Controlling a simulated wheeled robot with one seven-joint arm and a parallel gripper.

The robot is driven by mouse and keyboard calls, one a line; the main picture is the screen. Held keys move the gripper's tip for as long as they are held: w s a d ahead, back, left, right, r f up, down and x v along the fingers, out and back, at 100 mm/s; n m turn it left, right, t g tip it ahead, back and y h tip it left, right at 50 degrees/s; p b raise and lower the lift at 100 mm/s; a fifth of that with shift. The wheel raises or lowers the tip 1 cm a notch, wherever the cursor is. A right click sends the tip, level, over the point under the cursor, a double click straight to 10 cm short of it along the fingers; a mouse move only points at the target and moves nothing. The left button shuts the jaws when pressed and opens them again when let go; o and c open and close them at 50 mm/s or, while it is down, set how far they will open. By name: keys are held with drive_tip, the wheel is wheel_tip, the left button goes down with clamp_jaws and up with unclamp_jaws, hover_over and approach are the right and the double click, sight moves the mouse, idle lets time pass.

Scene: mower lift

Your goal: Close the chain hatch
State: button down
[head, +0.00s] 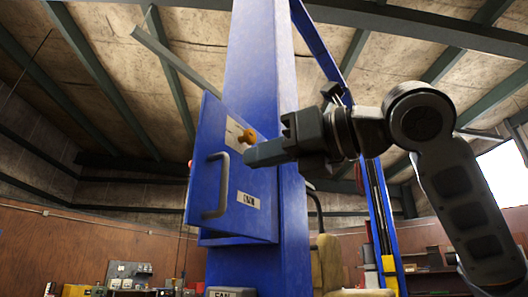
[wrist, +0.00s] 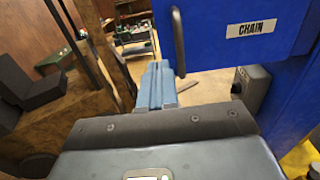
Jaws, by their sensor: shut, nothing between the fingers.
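The chain hatch (head: 258,185) is a blue panel on the tall blue column (head: 265,60). It stands ajar, its left edge swung out from the column. It has a grey bar handle (head: 217,185) on its left side and a small white label. In the wrist view the hatch (wrist: 230,12) is at the top right with the label CHAIN (wrist: 250,29), and its handle (wrist: 178,42) hangs at its left. My gripper (head: 250,156) is shut and empty, in front of the hatch's upper right part in the head view. In the wrist view its fingers (wrist: 157,86) are just left of the handle's lower end. I cannot tell whether they touch.
A second blue post (head: 378,215) stands to the right. A tan seat (head: 327,262) is below my arm. A workbench with tools (head: 130,270) is at the back left. The space left of the hatch looks open.

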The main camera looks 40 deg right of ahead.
sight(196, 173)
drive_tip(key=p+x, duration=0.2)
drive_tip(key=x, duration=0.8)
drive_tip(key=shift+w+a, duration=0.1)
drive_tip(key=shift+w, duration=0.2)
